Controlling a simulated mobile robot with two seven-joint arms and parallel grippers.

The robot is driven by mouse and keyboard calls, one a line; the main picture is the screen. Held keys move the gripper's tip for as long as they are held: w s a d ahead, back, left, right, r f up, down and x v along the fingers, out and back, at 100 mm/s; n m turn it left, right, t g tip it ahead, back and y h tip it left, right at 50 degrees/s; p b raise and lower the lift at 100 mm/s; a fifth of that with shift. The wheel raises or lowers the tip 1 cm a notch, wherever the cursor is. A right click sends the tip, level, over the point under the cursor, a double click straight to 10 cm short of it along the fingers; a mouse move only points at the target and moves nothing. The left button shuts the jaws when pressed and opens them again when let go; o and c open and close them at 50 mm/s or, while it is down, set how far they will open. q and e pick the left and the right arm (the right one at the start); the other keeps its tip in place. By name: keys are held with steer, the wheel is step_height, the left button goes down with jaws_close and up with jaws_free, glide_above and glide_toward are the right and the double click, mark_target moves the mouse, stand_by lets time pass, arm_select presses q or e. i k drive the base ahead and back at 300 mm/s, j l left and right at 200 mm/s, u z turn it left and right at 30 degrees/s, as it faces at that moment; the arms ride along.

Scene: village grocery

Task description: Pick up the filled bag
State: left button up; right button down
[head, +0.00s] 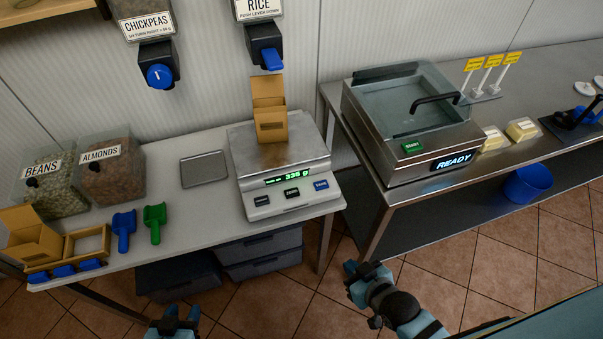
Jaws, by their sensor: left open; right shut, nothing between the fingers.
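A brown paper bag (271,127) with an open top stands upright on the steel plate of the scale (300,155), below the rice dispenser (265,45). The scale's green display seems to read 335 or 336 g. The bag's contents are hidden from this angle. My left gripper (174,318) is open and empty at the bottom edge, in front of the table and well away from the bag. My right gripper (362,273) is shut and empty over the floor, right of the scale table's front corner.
A chickpea dispenser (158,65) hangs left of the rice one. Bean (55,190) and almond bins (110,180), a green scoop (155,220), a blue scoop (123,228) and an open brown box (30,240) are at left. A steel machine (410,120) reading READY stands right.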

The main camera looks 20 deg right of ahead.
mark_target(270, 114)
steer(key=i+j+z, duration=0.2)
steer(key=j+z, duration=0.15)
steer(key=i+j+z, duration=0.15)
steer(key=j+z, duration=0.2)
steer(key=j, duration=0.1)
